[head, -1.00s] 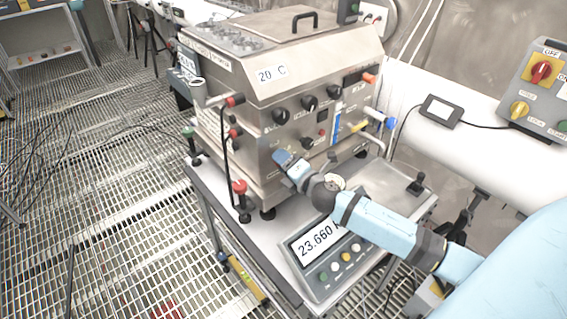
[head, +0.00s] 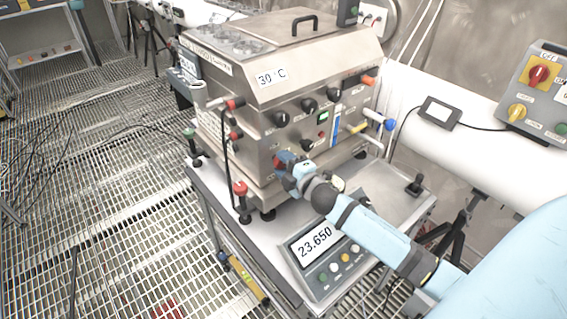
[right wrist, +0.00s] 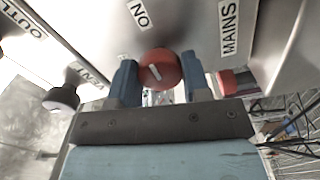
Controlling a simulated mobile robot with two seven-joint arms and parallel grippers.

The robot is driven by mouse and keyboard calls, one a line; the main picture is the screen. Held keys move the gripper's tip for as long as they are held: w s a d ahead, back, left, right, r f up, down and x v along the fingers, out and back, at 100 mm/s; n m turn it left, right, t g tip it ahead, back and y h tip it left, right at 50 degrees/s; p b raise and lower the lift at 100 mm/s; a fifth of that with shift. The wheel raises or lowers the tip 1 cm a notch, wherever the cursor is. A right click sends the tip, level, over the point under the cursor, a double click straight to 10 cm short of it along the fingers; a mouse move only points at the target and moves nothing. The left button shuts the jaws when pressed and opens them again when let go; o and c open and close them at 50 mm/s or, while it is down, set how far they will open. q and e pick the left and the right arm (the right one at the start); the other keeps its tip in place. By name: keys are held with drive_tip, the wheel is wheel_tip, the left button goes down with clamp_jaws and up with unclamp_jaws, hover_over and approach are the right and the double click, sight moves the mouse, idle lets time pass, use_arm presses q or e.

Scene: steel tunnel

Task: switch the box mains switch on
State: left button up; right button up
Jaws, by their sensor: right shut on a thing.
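The steel box (head: 255,105) stands on a trolley in the head view, its front panel carrying several black knobs and a small green-lit window (head: 323,116). The mains switch is a round red knob with a white mark (right wrist: 159,70), between the fingers of my right gripper (right wrist: 158,82). A MAINS label (right wrist: 230,28) and an ON label (right wrist: 139,14), upside down, are near it. The white mark is slanted in this view. In the head view my right gripper (head: 281,161) is at the low front of the box and mostly covers the knob. My left gripper is not in view.
A balance (head: 325,262) reading 23.650 sits at the trolley's front, below my right arm. Blue and yellow valve handles (head: 389,124) stick out at right. A wall switch panel (head: 537,95) is far right.

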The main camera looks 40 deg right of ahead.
idle(0.4)
drive_tip(key=o, duration=0.9)
drive_tip(key=shift+s, duration=0.1)
drive_tip(key=s, duration=0.4)
drive_tip(key=s+b, duration=0.1)
drive_tip(key=s, duration=0.4)
drive_tip(key=s+d+b, duration=0.1)
drive_tip(key=s, duration=0.3)
drive_tip(key=shift+s, duration=0.3)
